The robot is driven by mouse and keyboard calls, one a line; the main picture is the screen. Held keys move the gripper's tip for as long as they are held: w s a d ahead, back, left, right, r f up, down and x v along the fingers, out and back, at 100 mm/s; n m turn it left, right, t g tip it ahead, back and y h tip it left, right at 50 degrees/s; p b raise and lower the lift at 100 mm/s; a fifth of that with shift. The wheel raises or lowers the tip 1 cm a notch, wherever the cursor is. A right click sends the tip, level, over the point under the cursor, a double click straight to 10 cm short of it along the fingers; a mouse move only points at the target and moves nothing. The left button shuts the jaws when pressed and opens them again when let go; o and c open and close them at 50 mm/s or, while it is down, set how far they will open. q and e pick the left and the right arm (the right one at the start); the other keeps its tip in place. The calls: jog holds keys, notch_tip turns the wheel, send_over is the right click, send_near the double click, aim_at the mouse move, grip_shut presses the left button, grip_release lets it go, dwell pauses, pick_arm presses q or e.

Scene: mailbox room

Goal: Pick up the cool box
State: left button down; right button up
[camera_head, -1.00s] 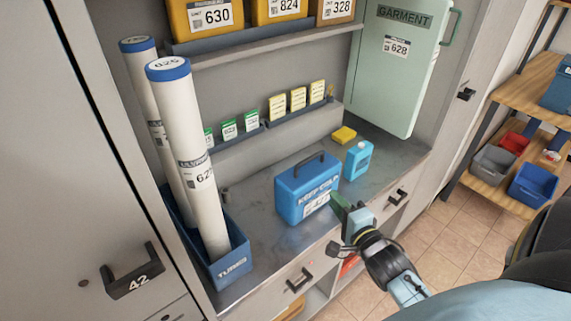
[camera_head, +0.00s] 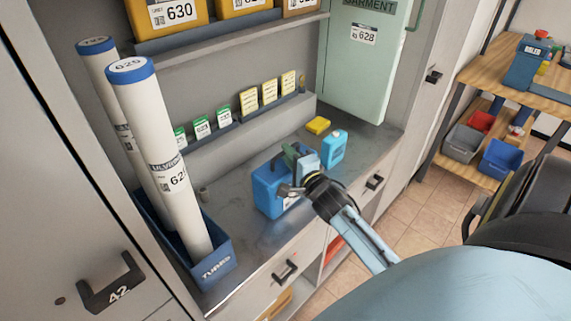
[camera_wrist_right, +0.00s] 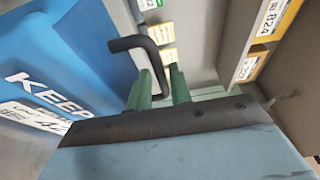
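The cool box (camera_head: 266,192) is blue and stands on the grey counter; my right gripper and wrist hide much of its top and front. In the right wrist view its blue side (camera_wrist_right: 70,45) with white "KEEP" lettering and a label fills the left. Its dark handle (camera_wrist_right: 128,42) reaches between the two green fingers. My right gripper (camera_head: 291,156) is over the top of the box; its fingers (camera_wrist_right: 160,85) are apart, with the handle's end between them and no clear grip on it. My left gripper is not in view.
A light blue bottle (camera_head: 334,149) and a yellow block (camera_head: 318,125) are close behind the box. A blue bin (camera_head: 219,272) with tall white tubes (camera_head: 165,165) stands to the left. A green garment case (camera_head: 356,75) stands at the back right.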

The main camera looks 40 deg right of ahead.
jog(key=shift+x, duration=1)
grip_shut()
dwell(0.6)
jog(key=shift+r, duration=0.2)
